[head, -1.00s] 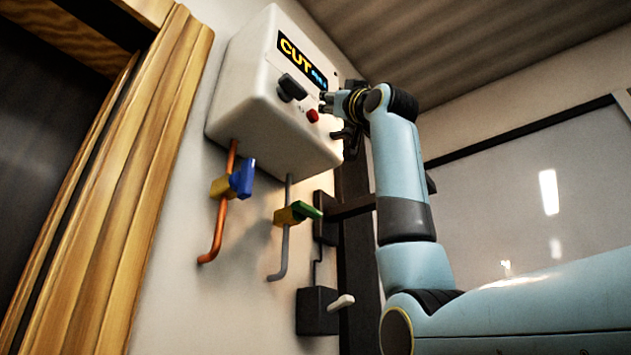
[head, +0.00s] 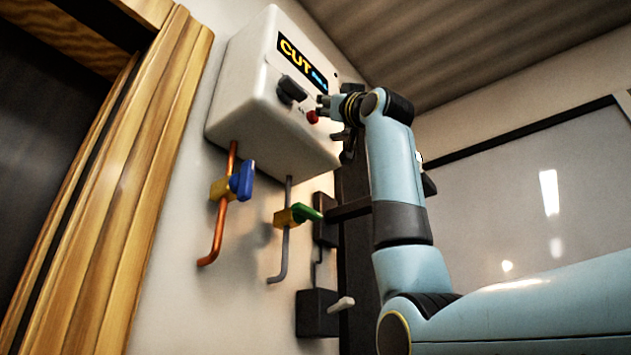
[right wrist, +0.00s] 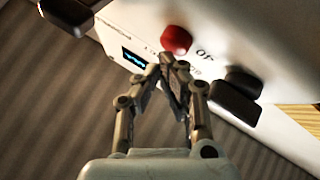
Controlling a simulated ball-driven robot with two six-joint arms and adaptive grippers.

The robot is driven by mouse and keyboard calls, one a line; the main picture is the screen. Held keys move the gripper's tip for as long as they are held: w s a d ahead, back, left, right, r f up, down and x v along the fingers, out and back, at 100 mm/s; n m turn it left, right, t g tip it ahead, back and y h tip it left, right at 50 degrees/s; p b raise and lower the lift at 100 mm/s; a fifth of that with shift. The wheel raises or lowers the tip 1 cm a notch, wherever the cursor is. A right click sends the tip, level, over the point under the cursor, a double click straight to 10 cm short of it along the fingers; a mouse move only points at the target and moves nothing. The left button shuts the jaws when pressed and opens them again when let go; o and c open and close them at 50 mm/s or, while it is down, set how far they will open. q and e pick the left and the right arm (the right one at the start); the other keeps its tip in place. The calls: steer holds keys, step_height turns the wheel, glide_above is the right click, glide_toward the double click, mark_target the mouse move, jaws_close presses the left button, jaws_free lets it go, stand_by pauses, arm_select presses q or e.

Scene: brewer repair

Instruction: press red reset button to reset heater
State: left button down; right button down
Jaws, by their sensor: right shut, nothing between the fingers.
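The white heater box (head: 240,95) hangs on the wall, with a "CUT" display (head: 302,62) on its face. The red reset button (head: 312,117) sits low on that face, right of a black knob (head: 291,90). My right gripper (head: 322,105) is shut and empty, its tips close to the button. In the right wrist view the red button (right wrist: 176,39) lies just beyond the shut fingertips (right wrist: 166,60); I cannot tell whether they touch it. My left gripper is not in view.
Below the box are a copper pipe with a blue valve handle (head: 241,181) and a grey pipe with a green valve handle (head: 305,213). A black box with a pale lever (head: 340,304) is lower down. A wooden frame (head: 140,170) stands at left.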

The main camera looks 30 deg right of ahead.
steer(key=shift+w+a+p, duration=0.25)
steer(key=shift+w+p, duration=0.05)
steer(key=shift+w, duration=0.2)
stand_by(0.9)
steer(key=shift+s, duration=0.1)
steer(key=shift+s+d+b, duration=0.4)
steer(key=shift+s, duration=0.35)
steer(key=s, duration=0.1)
steer(key=s+d+b, duration=0.1)
steer(key=s, duration=0.1)
steer(key=s+d, duration=0.1)
steer(key=shift+s+b, duration=0.3)
steer(key=shift+b, duration=0.1)
